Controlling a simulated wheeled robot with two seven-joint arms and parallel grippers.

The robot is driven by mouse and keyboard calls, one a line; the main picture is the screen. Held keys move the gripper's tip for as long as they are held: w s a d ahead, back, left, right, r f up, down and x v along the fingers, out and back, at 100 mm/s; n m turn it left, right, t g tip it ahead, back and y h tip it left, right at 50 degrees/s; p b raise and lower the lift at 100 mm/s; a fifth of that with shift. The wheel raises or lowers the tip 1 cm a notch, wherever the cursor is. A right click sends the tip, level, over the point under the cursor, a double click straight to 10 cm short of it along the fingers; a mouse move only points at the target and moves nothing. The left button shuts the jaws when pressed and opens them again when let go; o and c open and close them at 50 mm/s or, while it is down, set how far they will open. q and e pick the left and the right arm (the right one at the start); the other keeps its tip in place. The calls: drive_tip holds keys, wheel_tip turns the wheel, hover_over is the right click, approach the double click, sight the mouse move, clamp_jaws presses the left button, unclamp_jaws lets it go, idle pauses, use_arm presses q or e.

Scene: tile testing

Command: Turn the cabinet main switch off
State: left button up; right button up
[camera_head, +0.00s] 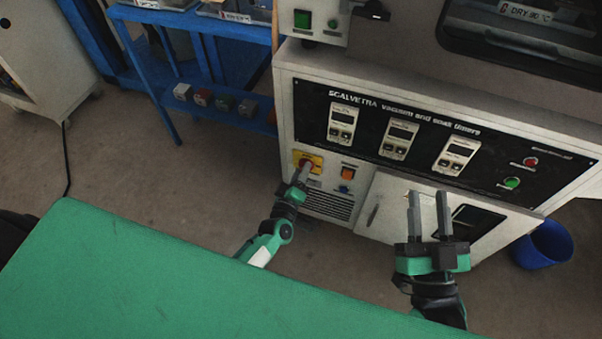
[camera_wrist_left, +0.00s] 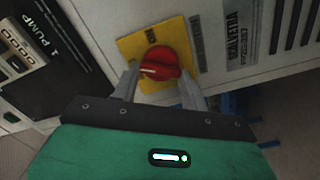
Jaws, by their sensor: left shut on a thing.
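The main switch is a red rotary knob (camera_wrist_left: 160,66) on a yellow plate (camera_wrist_left: 127,46) on the cabinet front. In the head view the yellow plate (camera_head: 317,160) is at the cabinet's left, with the knob partly hidden by my left gripper (camera_head: 303,172). In the left wrist view my left gripper (camera_wrist_left: 161,86) has one finger on each side of the knob and is shut on it. The knob's white mark lies near its left end, tilted in the picture. My right gripper (camera_head: 429,198) is open and empty in front of the cabinet's lower door.
The cabinet (camera_head: 368,69) has a black panel with timers, a red button (camera_head: 530,162) and a green button (camera_head: 512,183). An orange switch (camera_head: 348,173) sits right of the main switch. A green surface (camera_head: 150,270) fills the front left. A blue bin (camera_head: 543,245) stands at right.

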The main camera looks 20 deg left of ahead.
use_arm(q)
drive_tip(key=shift+f+n+b, duration=0.15)
drive_tip(key=shift+n+b, duration=0.45)
drive_tip(key=shift+n, duration=2.5)
use_arm(e)
drive_tip(key=shift+s+d+r+t+y, duration=0.15)
drive_tip(key=shift+d+r+t, duration=0.15)
drive_tip(key=shift+r+t, duration=0.45)
drive_tip(key=shift+s+d+r+t+y, duration=0.15)
drive_tip(key=shift+d+r+t, duration=0.2)
drive_tip(key=shift+r, duration=0.75)
drive_tip(key=shift+s+d+r+t+y, duration=0.15)
drive_tip(key=shift+d+r+t, duration=0.1)
drive_tip(key=shift+r+t, duration=0.5)
drive_tip(key=shift+r, duration=0.2)
use_arm(q)
drive_tip(key=o, duration=1)
